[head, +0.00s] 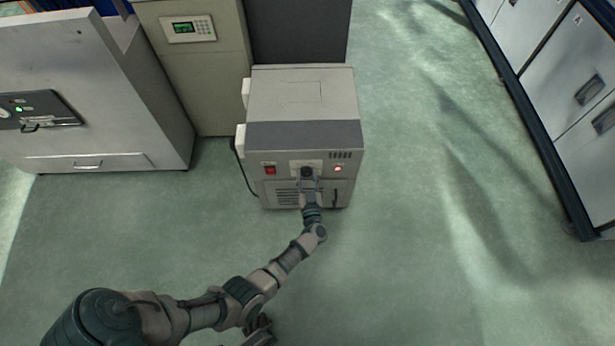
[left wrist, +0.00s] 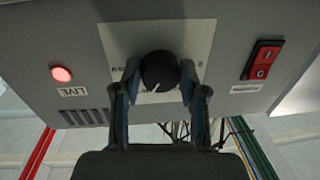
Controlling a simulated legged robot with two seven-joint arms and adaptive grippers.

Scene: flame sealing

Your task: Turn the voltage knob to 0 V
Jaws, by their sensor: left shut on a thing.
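The voltage knob (left wrist: 159,72) is black and round with a white pointer line, on a pale plate on the front of a grey box-shaped unit (head: 302,95). In the left wrist view the pointer line slants toward the bottom of the picture, slightly left. In the head view the knob (head: 307,172) is small and its pointer cannot be read. My left gripper (left wrist: 160,84) has one finger on each side of the knob and is shut on it; it also shows in the head view (head: 308,181).
The unit's front has a lit red lamp (left wrist: 61,74) labelled LIVE and a red rocker switch (left wrist: 262,60). Lockers (head: 570,70) line the right. Floor right of the unit is clear.

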